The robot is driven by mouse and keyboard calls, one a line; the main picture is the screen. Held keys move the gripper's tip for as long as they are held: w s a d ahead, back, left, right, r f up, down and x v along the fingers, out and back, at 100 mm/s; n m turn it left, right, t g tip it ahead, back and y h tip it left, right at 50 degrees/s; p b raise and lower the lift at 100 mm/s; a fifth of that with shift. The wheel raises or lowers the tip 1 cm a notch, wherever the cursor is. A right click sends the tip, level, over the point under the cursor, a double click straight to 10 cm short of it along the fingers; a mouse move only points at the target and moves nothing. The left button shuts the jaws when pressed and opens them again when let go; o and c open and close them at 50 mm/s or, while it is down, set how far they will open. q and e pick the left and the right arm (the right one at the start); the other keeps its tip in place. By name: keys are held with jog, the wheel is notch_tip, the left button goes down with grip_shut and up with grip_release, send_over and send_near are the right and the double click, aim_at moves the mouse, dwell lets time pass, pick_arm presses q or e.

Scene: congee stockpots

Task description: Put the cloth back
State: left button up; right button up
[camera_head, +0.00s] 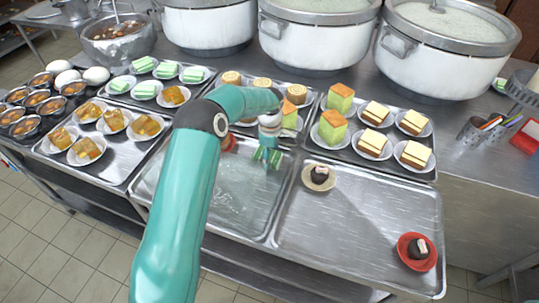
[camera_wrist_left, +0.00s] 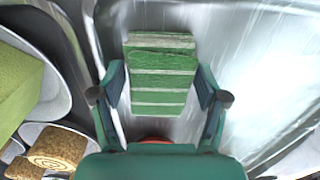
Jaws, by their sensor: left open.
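The cloth (camera_wrist_left: 162,92) is a folded, green-and-white striped piece. In the head view the cloth (camera_head: 275,158) shows as a small green patch at the far right part of the front middle tray (camera_head: 205,215), largely hidden by my gripper. My left gripper (camera_head: 267,150) is over it, pointing down. In the left wrist view my left gripper (camera_wrist_left: 161,95) is open, with one finger on each side of the cloth. I cannot tell whether the fingers touch it. My right gripper is not in view.
A red dish (camera_head: 229,142) sits beside my left arm. The front right tray (camera_head: 350,225) holds a small plate (camera_head: 319,178) and a red plate (camera_head: 404,258), each with a dark cake. Cake trays stand behind, then large stockpots (camera_head: 320,42). The front middle tray is mostly bare.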

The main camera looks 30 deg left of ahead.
pick_arm(q)
notch_tip(320, 180, up, 12)
jog(key=b, duration=0.1)
dwell(0.7)
